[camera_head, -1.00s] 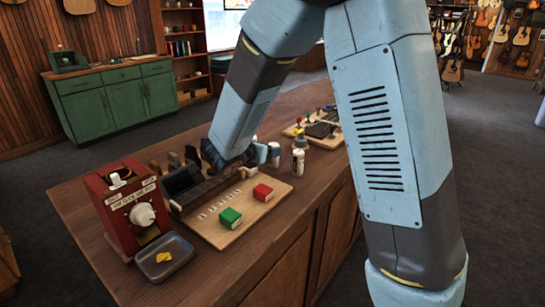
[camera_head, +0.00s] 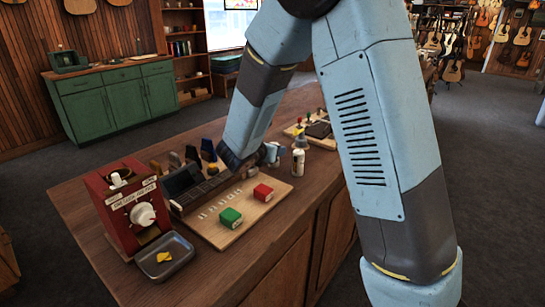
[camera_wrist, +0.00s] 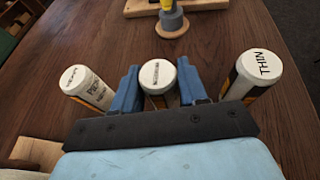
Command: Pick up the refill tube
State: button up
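Three white-capped tubes stand in a row in the wrist view. Which one is the refill tube is not marked. My gripper (camera_wrist: 157,85) has its two blue fingers on either side of the middle tube, close to its sides; whether they touch it is unclear. In the head view one white tube (camera_head: 298,163) shows clearly beside my gripper, whose fingers are mostly hidden.
Another board (camera_head: 326,142) lies behind the tubes.

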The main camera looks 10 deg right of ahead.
jog(key=c, duration=0.5)
jog(key=shift+r, duration=0.1)
jog(key=shift+c, duration=0.2)
